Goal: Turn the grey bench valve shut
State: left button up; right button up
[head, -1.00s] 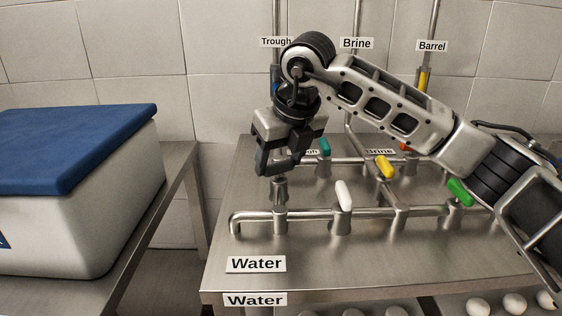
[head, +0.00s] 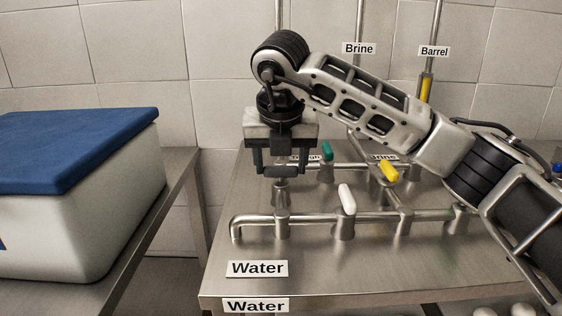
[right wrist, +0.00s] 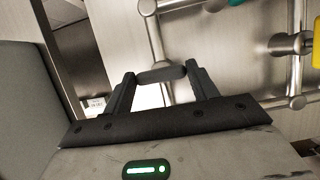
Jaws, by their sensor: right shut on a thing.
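The grey bench valve handle (head: 281,171) sits on a steel post on the pipework at the left of the bench. It lies crosswise in the head view, spanning between my right gripper's fingers. My right gripper (head: 281,173) points down over the valve and is shut on this handle. In the right wrist view the grey handle (right wrist: 161,74) lies between the two dark fingertips (right wrist: 160,76), with its ends against them. Part of the post is hidden by the gripper. My left gripper is not in view.
A white valve (head: 346,199), a yellow valve (head: 389,170) and a teal valve (head: 327,151) stand close to the right. A "Water" label (head: 257,268) lies in front. A blue-lidded white box (head: 85,225) stands on a separate table at left.

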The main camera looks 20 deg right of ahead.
dwell(0.3)
jog(key=o, duration=1)
jog(key=p+v, duration=0.2)
jog(key=v, duration=1.4)
jog(key=shift+s+a+f, duration=0.1)
jog(key=shift+s, duration=0.05)
